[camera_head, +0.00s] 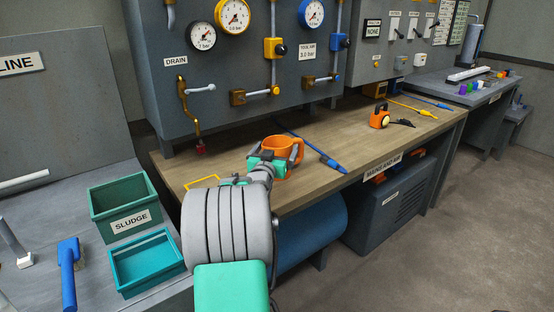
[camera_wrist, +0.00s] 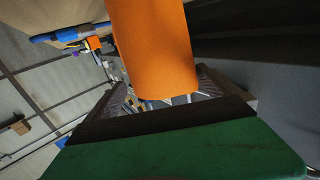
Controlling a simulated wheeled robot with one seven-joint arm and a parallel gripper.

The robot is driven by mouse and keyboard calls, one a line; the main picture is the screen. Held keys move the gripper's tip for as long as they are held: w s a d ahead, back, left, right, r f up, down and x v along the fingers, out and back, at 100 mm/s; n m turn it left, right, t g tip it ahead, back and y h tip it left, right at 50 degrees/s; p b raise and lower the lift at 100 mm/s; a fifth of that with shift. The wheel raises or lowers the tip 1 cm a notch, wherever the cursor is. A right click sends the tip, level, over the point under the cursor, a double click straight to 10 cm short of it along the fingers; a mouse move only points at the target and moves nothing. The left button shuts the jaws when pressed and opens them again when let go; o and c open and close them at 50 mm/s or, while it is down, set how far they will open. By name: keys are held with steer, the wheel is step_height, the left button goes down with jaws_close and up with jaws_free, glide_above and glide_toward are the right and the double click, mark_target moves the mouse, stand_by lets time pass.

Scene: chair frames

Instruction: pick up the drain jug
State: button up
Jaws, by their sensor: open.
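The drain jug is an orange jug (camera_head: 284,147) with a handle on its right side, upright on the wooden bench. It fills the upper middle of the wrist view (camera_wrist: 153,45). My gripper (camera_head: 265,162) is at the near left side of the jug and hides part of its lower body. In the wrist view my gripper (camera_wrist: 165,95) is open, with a grey finger on each side of the jug's orange wall. I cannot tell whether either finger touches it.
A blue-handled tool (camera_head: 325,160) lies on the wooden bench (camera_head: 237,175) right of the jug. The gauge panel (camera_head: 180,60) rises behind, with a red-tipped drain pipe (camera_head: 198,140). A green sludge bin (camera_head: 120,208) and teal tray (camera_head: 147,262) stand left. An orange lockout device (camera_head: 379,117) sits farther right.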

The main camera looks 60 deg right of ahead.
mark_target(278, 141)
steer(key=x, duration=0.3)
steer(key=shift+w+d+r, duration=0.2)
steer(key=shift+w+d, duration=0.05)
steer(key=shift+d, duration=0.15)
steer(key=shift+c, duration=0.6)
steer(key=c, duration=1.7)
